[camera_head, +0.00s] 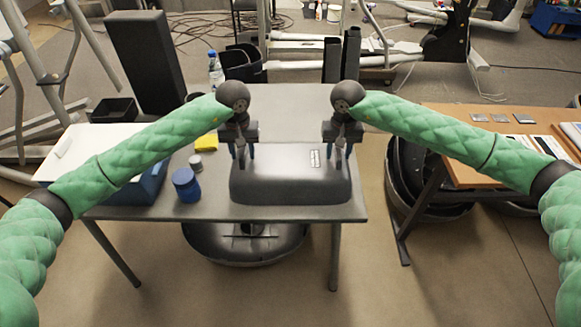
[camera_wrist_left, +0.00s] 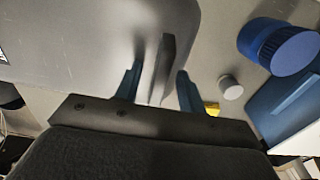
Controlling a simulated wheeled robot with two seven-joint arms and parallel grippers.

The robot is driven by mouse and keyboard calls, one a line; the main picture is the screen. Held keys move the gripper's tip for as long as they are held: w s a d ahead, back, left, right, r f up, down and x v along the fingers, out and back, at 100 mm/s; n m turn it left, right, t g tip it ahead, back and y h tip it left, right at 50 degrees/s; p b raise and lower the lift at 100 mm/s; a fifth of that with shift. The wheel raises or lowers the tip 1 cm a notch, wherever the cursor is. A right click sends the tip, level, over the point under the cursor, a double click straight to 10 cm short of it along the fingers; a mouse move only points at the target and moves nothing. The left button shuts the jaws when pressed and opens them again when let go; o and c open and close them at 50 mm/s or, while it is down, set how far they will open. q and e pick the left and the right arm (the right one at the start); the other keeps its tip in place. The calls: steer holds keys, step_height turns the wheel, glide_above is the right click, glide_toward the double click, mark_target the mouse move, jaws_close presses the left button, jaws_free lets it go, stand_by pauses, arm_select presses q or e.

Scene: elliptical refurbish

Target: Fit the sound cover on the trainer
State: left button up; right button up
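The sound cover, apparently the dark grey rounded box (camera_head: 290,185), lies on the grey table with a small white label near its right end. My left gripper (camera_head: 242,152) is over its left end. In the left wrist view the two fingers of this gripper (camera_wrist_left: 158,88) stand apart on either side of a thin dark upright tab (camera_wrist_left: 163,65) on the cover; I see a gap on both sides. My right gripper (camera_head: 338,150) is over the cover's right end, its fingers apparently apart. Machine frames with pale rails (camera_head: 340,48) stand behind; I cannot tell which is the trainer.
A blue jar (camera_head: 186,185), a small grey cap (camera_head: 196,162), a yellow item (camera_head: 206,144) and a blue box with a white top (camera_head: 145,185) are left of the cover. A wooden table (camera_head: 470,125) stands at right. The grey table (camera_head: 290,100) is bare behind the cover.

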arm_select(q)
jaws_close()
arm_select(e)
jaws_close()
arm_select(q)
steer(key=shift+r, duration=0.2)
arm_select(e)
steer(key=shift+r, duration=0.25)
